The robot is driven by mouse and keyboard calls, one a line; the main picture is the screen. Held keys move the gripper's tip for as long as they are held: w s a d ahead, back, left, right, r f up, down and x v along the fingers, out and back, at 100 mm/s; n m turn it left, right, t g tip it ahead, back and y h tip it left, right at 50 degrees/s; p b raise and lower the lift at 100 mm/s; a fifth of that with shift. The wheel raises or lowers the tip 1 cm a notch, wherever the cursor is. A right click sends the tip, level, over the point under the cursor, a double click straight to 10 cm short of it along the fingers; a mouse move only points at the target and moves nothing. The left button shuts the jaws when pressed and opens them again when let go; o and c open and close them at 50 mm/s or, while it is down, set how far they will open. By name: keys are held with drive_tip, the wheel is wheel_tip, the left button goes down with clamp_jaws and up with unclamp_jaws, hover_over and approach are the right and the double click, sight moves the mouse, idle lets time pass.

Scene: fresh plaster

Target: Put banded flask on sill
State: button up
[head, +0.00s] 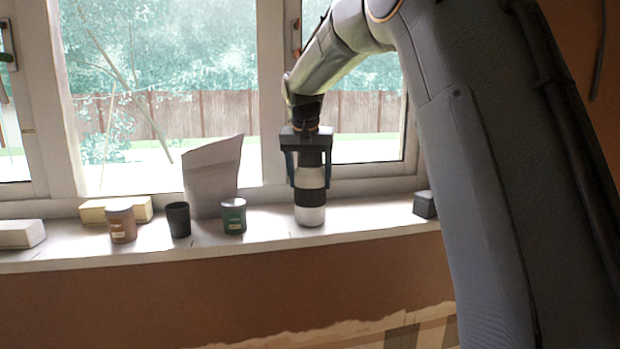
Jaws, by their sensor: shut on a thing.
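The banded flask (310,212) is a silver cylinder with a dark band around its middle and a dark top. It is upright on the white window sill (265,222), right of centre in the head view; its base appears to touch the sill. My gripper (310,172) comes down on it from above, shut with one finger on each side of its upper part. The flask's top is partly hidden by my gripper.
Left of the flask on the sill are a green tin (233,216), a grey-white upright bag (211,178), a dark cup (178,220), a brown tin (121,223), a yellowish block (92,212) and a white block (20,234). A small dark box (424,204) is to the right. The window is behind.

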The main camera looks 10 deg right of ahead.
drive_tip(key=shift+f, duration=0.1)
drive_tip(key=o, duration=1.5)
drive_tip(key=shift+o, duration=0.2)
drive_tip(key=b+v, duration=0.2)
drive_tip(key=v, duration=1)
drive_tip(key=shift+s, duration=0.1)
drive_tip(key=s+f+n+g, duration=0.15)
drive_tip(key=s+f, duration=0.35)
drive_tip(key=f, duration=0.9)
drive_tip(key=s+d+f+n+g+y, duration=0.1)
drive_tip(key=s+d+f+n, duration=0.1)
drive_tip(key=s+f, duration=2.2)
drive_tip(key=s+n, duration=0.1)
drive_tip(key=s, duration=0.1)
drive_tip(key=shift+s+y, duration=0.4)
